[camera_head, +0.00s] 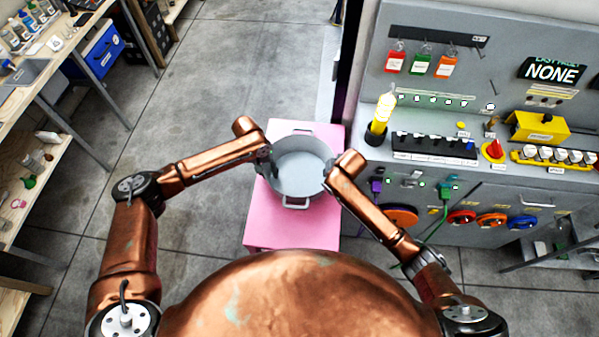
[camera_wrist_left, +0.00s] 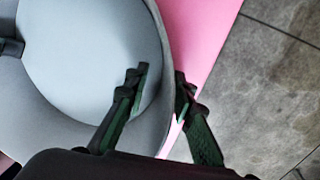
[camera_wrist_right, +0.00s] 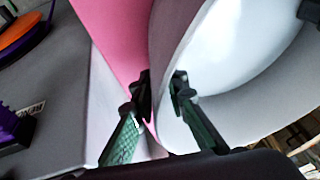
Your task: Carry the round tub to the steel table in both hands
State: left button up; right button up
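The round grey tub (camera_head: 300,166) stands upright on a pink stand (camera_head: 262,222). It has a loop handle at its front and another at its back. My left gripper (camera_head: 267,160) is at its left side. In the left wrist view my left fingers (camera_wrist_left: 161,78) straddle the tub wall, one inside and one outside. My right gripper (camera_head: 329,176) is at the right side. In the right wrist view its fingers (camera_wrist_right: 161,85) also straddle the wall. Whether either pair presses on the wall is unclear. I cannot surely pick out the steel table.
A grey control bench (camera_head: 435,160) with switches, plugs and a yellow lamp (camera_head: 382,115) stands close on the right. Wooden shelves (camera_head: 50,90) with bottles and a blue box (camera_head: 96,50) line the left. The tiled floor (camera_head: 215,75) is clear behind and left of the stand.

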pick_arm(q)
jog(key=shift+d+f, duration=0.1)
jog(key=shift+f, duration=0.4)
grip_shut()
jog(key=shift+r, duration=0.1)
dwell(0.8)
